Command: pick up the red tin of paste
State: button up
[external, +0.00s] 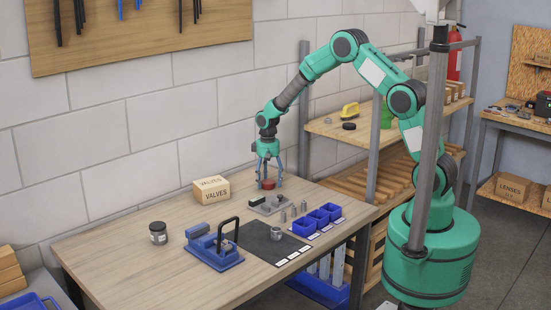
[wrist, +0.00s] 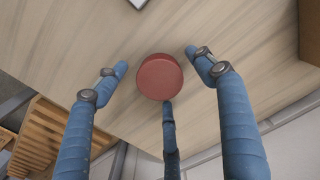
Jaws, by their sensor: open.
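The red tin of paste (external: 268,184) stands on the wooden workbench, near its back edge by the wall. In the wrist view the round red lid of the tin (wrist: 160,77) shows from above. My gripper (external: 268,178) is over the tin, its fingers pointing down around it. In the wrist view my gripper (wrist: 158,80) has its blue fingers spread, with gaps left and right of the tin. The third finger's tip is very close to the tin's edge; I cannot tell whether it touches. The gripper holds nothing.
A cardboard valves box (external: 211,190) stands left of the tin. A grey metal fixture (external: 270,204) and blue bins (external: 318,218) are in front. A dark jar (external: 158,233) and a blue vise-like tool (external: 212,246) stand further left. The workbench (external: 120,265) is clear at front left.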

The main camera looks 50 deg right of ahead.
aim_at(269, 182)
jog(key=c, duration=1.3)
jog(key=shift+r, duration=0.15)
jog(key=shift+r, duration=0.85)
jog(key=shift+s+r+p, duration=0.25)
jog(key=shift+r+p, duration=0.2)
jog(key=shift+r, duration=0.45)
jog(key=s, duration=0.5)
jog(key=s+d+r+p, duration=0.1)
jog(key=s, duration=0.9)
jog(key=shift+s+d+r, duration=0.15)
jog(key=shift+s+d, duration=0.05)
jog(key=shift+s, duration=0.05)
